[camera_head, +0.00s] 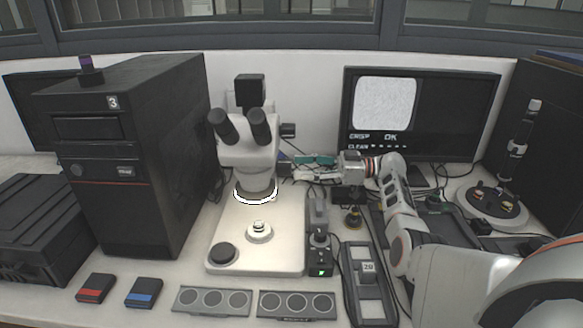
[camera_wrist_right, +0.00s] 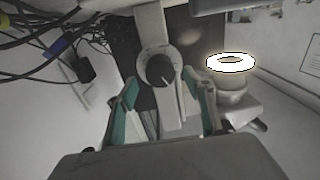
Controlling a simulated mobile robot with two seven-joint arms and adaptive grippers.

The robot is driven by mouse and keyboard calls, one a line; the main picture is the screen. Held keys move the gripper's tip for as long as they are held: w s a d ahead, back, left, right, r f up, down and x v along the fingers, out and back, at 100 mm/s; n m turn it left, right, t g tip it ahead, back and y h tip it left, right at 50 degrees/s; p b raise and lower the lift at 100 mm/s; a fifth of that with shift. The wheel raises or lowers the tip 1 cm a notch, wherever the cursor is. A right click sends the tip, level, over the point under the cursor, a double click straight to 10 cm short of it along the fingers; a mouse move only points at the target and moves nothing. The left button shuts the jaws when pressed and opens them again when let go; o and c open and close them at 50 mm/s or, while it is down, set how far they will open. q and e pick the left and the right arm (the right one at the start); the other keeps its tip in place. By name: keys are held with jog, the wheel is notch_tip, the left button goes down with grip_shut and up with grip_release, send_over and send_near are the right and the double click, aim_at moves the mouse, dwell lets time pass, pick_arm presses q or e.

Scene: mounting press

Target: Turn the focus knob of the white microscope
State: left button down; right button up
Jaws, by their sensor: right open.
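The white microscope (camera_head: 247,153) stands left of the middle in the head view, with black eyepieces and a lit ring under its head. Its focus knob (camera_wrist_right: 159,71) shows in the right wrist view as a dark round knob with a pale pointer line, on the side of the grey-white column. My right gripper (camera_head: 293,168) reaches in from the right, level with the microscope's side. Its green-padded fingers are open, one on each side of the knob in the wrist view. I cannot tell whether they touch it. My left gripper is not in view.
A large black cabinet (camera_head: 140,160) stands left of the microscope. A monitor (camera_head: 440,112) stands behind my right arm. A small black device (camera_head: 320,253) and a long tray (camera_head: 367,295) sit right of the microscope base. Cables (camera_wrist_right: 50,42) hang at the wrist view's left.

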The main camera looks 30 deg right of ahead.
jog(key=v, duration=0.7)
jog(key=shift+s+d, duration=0.2)
jog(key=shift+d, duration=0.1)
